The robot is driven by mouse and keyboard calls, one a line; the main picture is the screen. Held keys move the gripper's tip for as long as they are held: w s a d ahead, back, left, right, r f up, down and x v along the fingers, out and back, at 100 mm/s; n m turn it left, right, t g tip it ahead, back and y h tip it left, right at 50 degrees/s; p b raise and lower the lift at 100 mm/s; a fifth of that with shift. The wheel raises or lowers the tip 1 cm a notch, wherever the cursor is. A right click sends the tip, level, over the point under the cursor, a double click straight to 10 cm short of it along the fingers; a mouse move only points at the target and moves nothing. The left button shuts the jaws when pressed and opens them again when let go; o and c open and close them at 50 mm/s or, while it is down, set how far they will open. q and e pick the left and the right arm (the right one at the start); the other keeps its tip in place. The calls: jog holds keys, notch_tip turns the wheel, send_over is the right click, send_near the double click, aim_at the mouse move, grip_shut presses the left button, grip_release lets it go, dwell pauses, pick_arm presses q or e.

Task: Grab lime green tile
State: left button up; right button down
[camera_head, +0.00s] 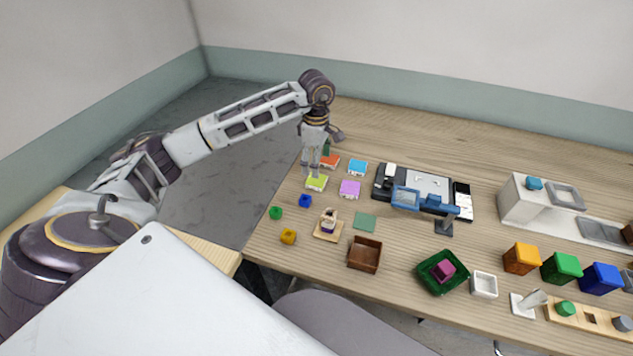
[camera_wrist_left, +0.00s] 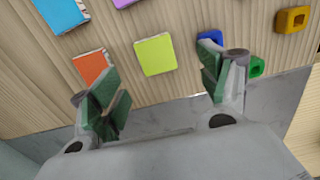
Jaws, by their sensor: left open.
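The lime green tile (camera_head: 316,183) lies flat on the wooden table near its left edge in the head view. In the left wrist view the lime green tile (camera_wrist_left: 155,55) shows ahead of the fingers, between their two lines. My left gripper (camera_head: 312,172) points down at the tile, with its fingertips close by it; I cannot tell the exact height. It also shows in the left wrist view (camera_wrist_left: 160,85), with its green-padded fingers wide apart and nothing between them. My right gripper is not in view.
Orange (camera_wrist_left: 91,66), blue (camera_wrist_left: 62,12) and purple (camera_head: 350,188) tiles lie around it. A blue block (camera_head: 305,201), a green block (camera_head: 276,212) and a yellow block (camera_head: 288,236) are nearby. The table's left edge is close. A brown box (camera_head: 365,254) stands nearer the front.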

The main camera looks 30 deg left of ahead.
aim_at(318, 180)
pick_arm(q)
jog(key=shift+f, duration=1.4)
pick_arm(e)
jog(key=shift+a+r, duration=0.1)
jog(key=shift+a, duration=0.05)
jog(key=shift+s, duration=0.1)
pick_arm(q)
jog(key=shift+w+d+f+p, duration=0.1)
jog(key=shift+w+f+p, duration=0.1)
jog(key=shift+f, duration=0.9)
jog(key=shift+w+d+f+p, duration=0.1)
jog(key=shift+w+f+p, duration=0.1)
jog(key=shift+f, duration=1.3)
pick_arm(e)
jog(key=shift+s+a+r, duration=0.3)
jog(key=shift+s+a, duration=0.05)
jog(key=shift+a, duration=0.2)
pick_arm(q)
jog(key=c, duration=1.2)
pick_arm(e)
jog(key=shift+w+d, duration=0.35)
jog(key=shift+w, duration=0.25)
pick_arm(q)
jog(key=shift+r, duration=0.1)
